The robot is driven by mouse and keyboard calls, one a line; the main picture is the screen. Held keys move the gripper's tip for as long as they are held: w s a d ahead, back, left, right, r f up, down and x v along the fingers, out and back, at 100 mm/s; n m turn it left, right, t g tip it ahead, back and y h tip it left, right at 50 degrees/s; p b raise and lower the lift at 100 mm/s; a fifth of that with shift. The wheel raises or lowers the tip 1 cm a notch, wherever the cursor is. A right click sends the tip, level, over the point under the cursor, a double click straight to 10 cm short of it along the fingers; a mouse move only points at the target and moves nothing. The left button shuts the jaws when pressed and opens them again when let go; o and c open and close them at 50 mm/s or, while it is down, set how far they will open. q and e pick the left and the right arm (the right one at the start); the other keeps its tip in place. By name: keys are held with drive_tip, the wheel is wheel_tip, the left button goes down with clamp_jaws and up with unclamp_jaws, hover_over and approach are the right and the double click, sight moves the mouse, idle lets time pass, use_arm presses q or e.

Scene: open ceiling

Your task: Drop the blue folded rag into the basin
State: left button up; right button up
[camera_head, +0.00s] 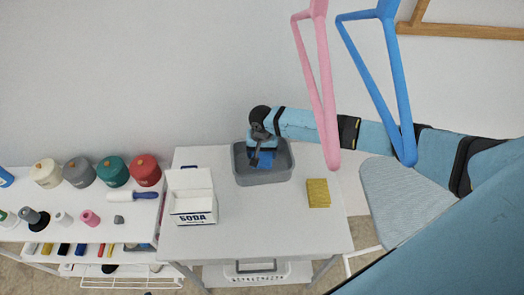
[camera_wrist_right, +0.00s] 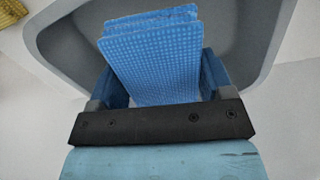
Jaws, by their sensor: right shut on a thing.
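The blue folded rag (camera_wrist_right: 152,58) is held between the fingers of my right gripper (camera_wrist_right: 160,92) in the right wrist view. In the head view the rag (camera_head: 265,158) shows as a small blue patch over the basin, beside the right gripper (camera_head: 256,153). The grey basin (camera_head: 263,179) stands on the white table; its wall also shows behind the rag in the right wrist view (camera_wrist_right: 62,42). The rag is over the basin's opening; I cannot tell whether it touches the bottom. My left gripper is not in view.
A white soda box (camera_head: 193,205) with its lid open stands left of the basin. A yellow sponge-like block (camera_head: 318,193) lies to its right. Pink (camera_head: 322,90) and blue (camera_head: 392,75) hanger-like frames hang in front. A shelf with several jars (camera_head: 113,170) is at left.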

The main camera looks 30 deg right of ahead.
drive_tip(key=o, duration=0.9)
wheel_tip(320, 180, up, 14)
drive_tip(key=b, duration=0.1)
idle(0.3)
